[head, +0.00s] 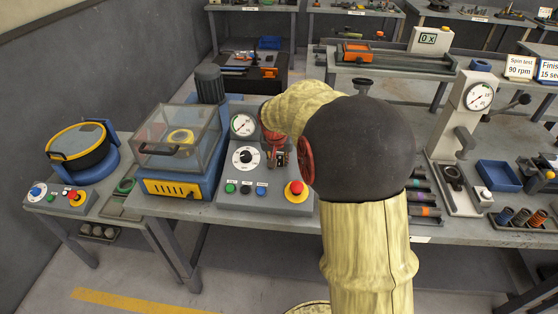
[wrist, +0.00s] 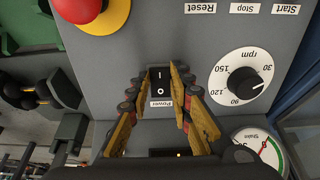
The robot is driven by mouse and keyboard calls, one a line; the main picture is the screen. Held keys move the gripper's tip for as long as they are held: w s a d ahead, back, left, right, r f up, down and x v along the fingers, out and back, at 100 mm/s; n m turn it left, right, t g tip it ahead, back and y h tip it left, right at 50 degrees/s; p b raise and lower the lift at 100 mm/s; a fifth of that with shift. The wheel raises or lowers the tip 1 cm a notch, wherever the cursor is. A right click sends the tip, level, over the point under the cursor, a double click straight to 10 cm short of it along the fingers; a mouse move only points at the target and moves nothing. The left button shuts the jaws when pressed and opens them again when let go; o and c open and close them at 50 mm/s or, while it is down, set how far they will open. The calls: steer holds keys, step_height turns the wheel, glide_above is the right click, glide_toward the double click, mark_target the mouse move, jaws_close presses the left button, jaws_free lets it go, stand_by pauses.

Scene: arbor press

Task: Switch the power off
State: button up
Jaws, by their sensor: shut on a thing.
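The power switch (wrist: 158,92) is a black rocker with white I and O marks, on the grey control panel (wrist: 130,55). In the wrist view it appears upside down, with the label Power (wrist: 161,104) below it. My gripper (wrist: 161,76) is shut on it, with one fingertip at each side of the rocker. Which half of the rocker is pressed in I cannot tell. In the head view my gripper (head: 279,158) is at the panel, and the switch is mostly hidden by it.
An rpm dial (head: 245,158), a gauge (head: 242,125) and a red emergency button (head: 296,190) sit close around the switch. Green, black and blue push buttons line the panel's front. A machine with a clear lid (head: 176,130) stands to the left, an arbor press (head: 470,110) to the right.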

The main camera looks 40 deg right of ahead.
jaws_close()
steer(key=shift+r, duration=0.1)
steer(key=p, duration=0.3)
steer(key=shift+d+r+g+y+p, duration=0.1)
steer(key=shift+r+g+y+p, duration=0.1)
steer(key=shift+g+y+p, duration=0.2)
steer(key=g+y+p, duration=0.1)
steer(key=p, duration=0.3)
steer(key=shift+w+d+r, duration=0.1)
steer(key=shift+w, duration=0.1)
steer(key=shift+d+y+p, duration=0.1)
steer(key=shift+y+p, duration=0.2)
steer(key=shift+p, duration=0.55)
steer(key=shift+f, duration=0.2)
steer(key=o, duration=0.7)
jaws_free()
steer(key=shift+o, duration=0.3)
